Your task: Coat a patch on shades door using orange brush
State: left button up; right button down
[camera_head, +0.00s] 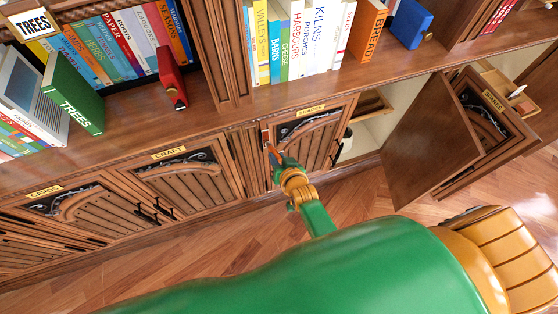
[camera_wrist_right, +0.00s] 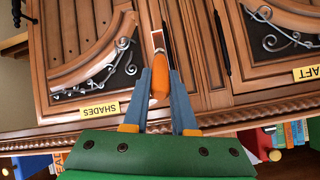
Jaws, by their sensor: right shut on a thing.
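The shades door (camera_head: 304,145) is a closed brown cabinet door with a dark scrolled panel and a yellow label reading SHADES. It also shows in the right wrist view (camera_wrist_right: 75,40), on the left. My right gripper (camera_head: 274,155) is in front of that door's edge beside the craft door. Its fingers (camera_wrist_right: 160,90) are shut on the orange brush (camera_wrist_right: 160,76). The brush's pale end points at the upright wood near that edge; I cannot tell whether it touches. The brush is small in the head view (camera_head: 266,138). My left gripper is not in view.
The craft door (camera_head: 188,185) is closed, left of the shades door. Another cabinet door (camera_head: 435,135) stands open at the right, beside a pale interior. Books and a leaning green TREES book (camera_head: 73,95) line the shelf above. The wooden floor (camera_head: 180,262) looks clear.

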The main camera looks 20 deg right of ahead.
jog(key=shift+w+b, duration=0.45)
jog(key=shift+w, duration=0.45)
dwell(0.3)
notch_tip(320, 180, up, 4)
jog(key=p, duration=0.4)
jog(key=shift+s+r+p, duration=0.1)
jog(key=shift+r+p, duration=0.1)
jog(key=shift+p, duration=0.15)
notch_tip(320, 180, down, 5)
jog(key=b, duration=0.4)
jog(key=shift+r, duration=0.3)
